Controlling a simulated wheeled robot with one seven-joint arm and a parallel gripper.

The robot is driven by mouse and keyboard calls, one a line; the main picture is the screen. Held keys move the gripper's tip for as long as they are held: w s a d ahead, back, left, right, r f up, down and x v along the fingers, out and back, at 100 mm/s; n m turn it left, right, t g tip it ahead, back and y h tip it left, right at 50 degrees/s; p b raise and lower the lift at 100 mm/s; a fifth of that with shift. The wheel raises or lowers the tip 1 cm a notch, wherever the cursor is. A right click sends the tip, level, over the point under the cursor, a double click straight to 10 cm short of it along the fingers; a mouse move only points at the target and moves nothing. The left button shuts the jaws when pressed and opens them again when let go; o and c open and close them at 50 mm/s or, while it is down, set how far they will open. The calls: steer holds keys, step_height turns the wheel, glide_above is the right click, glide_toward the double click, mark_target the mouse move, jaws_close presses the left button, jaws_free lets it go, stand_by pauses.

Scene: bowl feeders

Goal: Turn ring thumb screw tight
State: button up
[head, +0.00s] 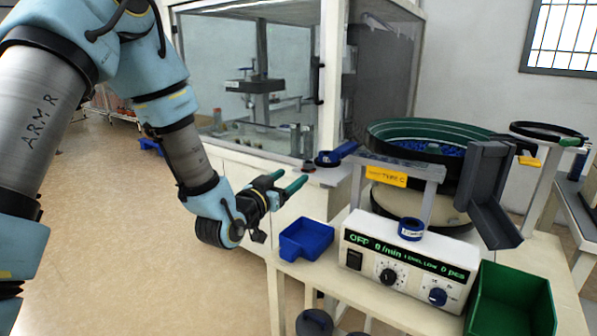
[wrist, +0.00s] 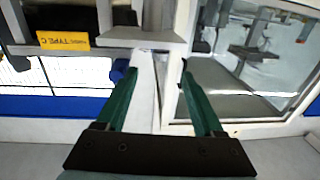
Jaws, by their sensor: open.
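I cannot make out the ring thumb screw for certain in either view. A black ring (head: 548,131) sits on a pale post at the far right of the head view, with a small green piece (head: 571,142) at its edge, too small to identify. My gripper (head: 294,177) is open and empty, left of the feeder and above the blue tray, far from that ring. In the wrist view its two green fingers (wrist: 158,76) stand apart with nothing between them, facing the white cabinet post and feeder stand.
The bowl feeder (head: 460,165) stands on the bench behind a control box (head: 405,262) reading OFF. A blue roll (head: 411,229) lies on the box. A blue tray (head: 306,240) and green bin (head: 512,300) flank it. A glazed cabinet (head: 250,80) stands behind.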

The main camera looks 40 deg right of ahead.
mark_target(306, 166)
steer(key=p+x, duration=0.1)
steer(key=x, duration=0.7)
steer(key=shift+w+d+p, duration=0.1)
steer(key=shift+d+p, duration=0.2)
steer(key=shift+d, duration=0.05)
steer(key=shift+c, duration=0.2)
jaws_close()
